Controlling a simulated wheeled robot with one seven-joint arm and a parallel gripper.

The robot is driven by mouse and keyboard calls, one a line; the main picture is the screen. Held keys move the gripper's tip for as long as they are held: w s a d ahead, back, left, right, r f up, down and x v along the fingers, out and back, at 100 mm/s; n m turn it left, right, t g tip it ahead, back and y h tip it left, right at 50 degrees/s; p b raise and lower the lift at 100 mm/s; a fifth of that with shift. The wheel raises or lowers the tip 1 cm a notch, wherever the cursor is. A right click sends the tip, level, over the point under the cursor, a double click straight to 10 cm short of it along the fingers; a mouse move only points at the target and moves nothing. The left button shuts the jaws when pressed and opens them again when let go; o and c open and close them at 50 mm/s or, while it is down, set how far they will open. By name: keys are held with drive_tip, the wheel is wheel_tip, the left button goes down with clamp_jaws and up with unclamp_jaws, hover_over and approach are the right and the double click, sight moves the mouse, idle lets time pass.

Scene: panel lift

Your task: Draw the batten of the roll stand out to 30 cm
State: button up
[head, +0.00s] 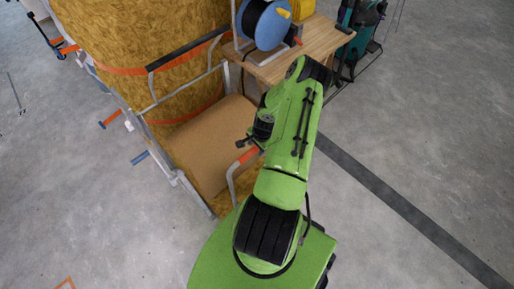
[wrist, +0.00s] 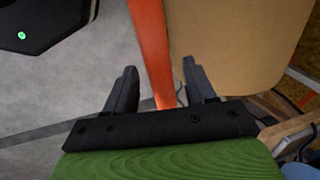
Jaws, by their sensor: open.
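My gripper (wrist: 160,68) is open in the wrist view, one dark finger on each side of an orange bar (wrist: 152,45). I cannot tell whether the bar lies between the fingertips or just beyond them. The bar runs along the edge of a flat brown sheet (wrist: 225,40). In the head view an orange piece (head: 249,155) shows at the right edge of the brown sheet (head: 208,145), beside my arm's end and above a bent metal tube. I cannot tell for sure that this orange part is the roll stand's batten. My arm hides part of that area.
A wooden bench (head: 318,45) at the back holds a blue reel (head: 268,25). Open floor (head: 400,130) lies to the right.

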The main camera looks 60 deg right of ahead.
clamp_jaws()
idle(0.3)
drive_tip(key=shift+f, duration=0.1)
